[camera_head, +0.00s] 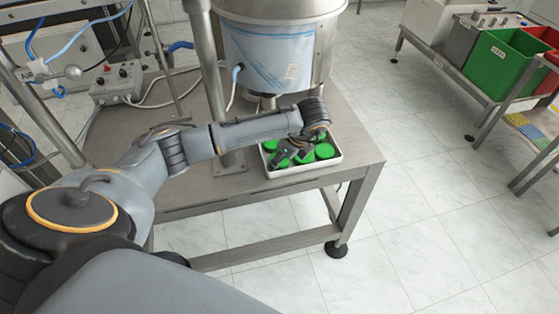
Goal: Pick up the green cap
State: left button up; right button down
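Several green caps lie in a white tray (305,171) on the metal table. One green cap (324,151) shows at the tray's right side. Another green cap (270,146) shows at the left, partly covered. My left arm reaches in from the left, and its dark gripper (284,153) points down over the left and middle part of the tray, among the caps. The fingers are small and overlap the caps, so I cannot tell whether they are open or hold a cap. My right gripper is not in view.
A large steel feeder drum (270,50) stands behind the tray. A metal post (208,70) rises from the table (230,183) left of the tray. A control box (117,84) is at the back left. Green (500,65) and red bins stand on a rack at the right. The floor between is clear.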

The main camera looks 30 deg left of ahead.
pick_arm(q)
jog(key=shift+r, duration=0.1)
jog(key=shift+r, duration=0.6)
jog(key=v, duration=0.4)
jog(key=shift+s+d+r, duration=0.1)
jog(key=shift+d+r, duration=0.15)
jog(key=shift+r, duration=0.05)
jog(key=s+d+r+p, duration=0.3)
jog(key=d+r, duration=0.4)
jog(key=d, duration=0.4)
jog(key=shift+d+r, duration=0.2)
jog(key=shift+d, duration=0.05)
jog(key=shift+f, duration=0.1)
